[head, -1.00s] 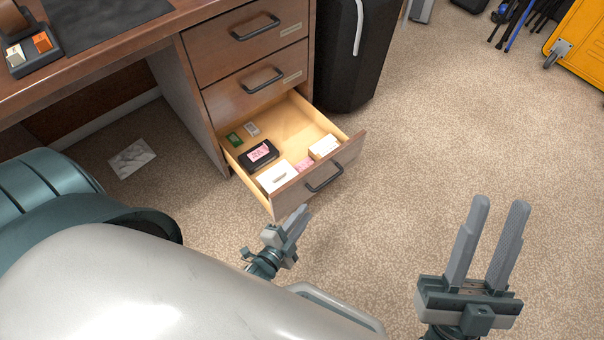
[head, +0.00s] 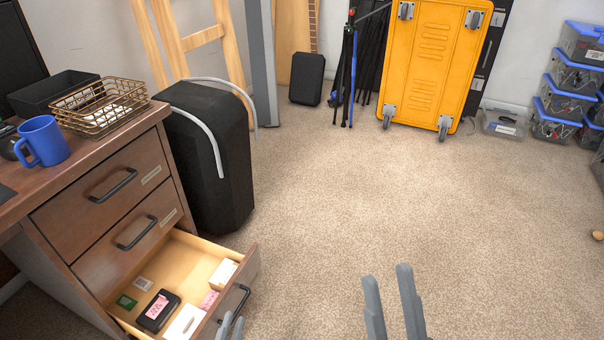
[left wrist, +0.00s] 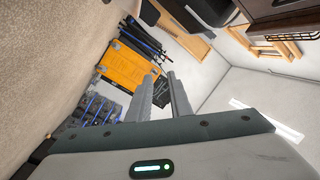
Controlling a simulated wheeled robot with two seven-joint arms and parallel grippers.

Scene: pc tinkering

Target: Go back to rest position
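My left gripper (head: 231,322) shows only its fingertips at the bottom edge of the head view, in front of the open drawer (head: 236,292). In the left wrist view its two fingers (left wrist: 163,77) stand apart with nothing between them. My right gripper (head: 388,276) is at the bottom, right of centre, in the head view. Its two grey fingers point up, apart and empty, over the carpet. The rest of both grippers and my arms is below the head view.
The open bottom drawer holds a black case (head: 158,311) and small boxes. A blue mug (head: 43,141) and a wire basket (head: 102,106) stand on the desk. A black bin (head: 208,160), a yellow cart (head: 432,60) and blue-lidded boxes (head: 566,104) stand further back. The middle carpet is clear.

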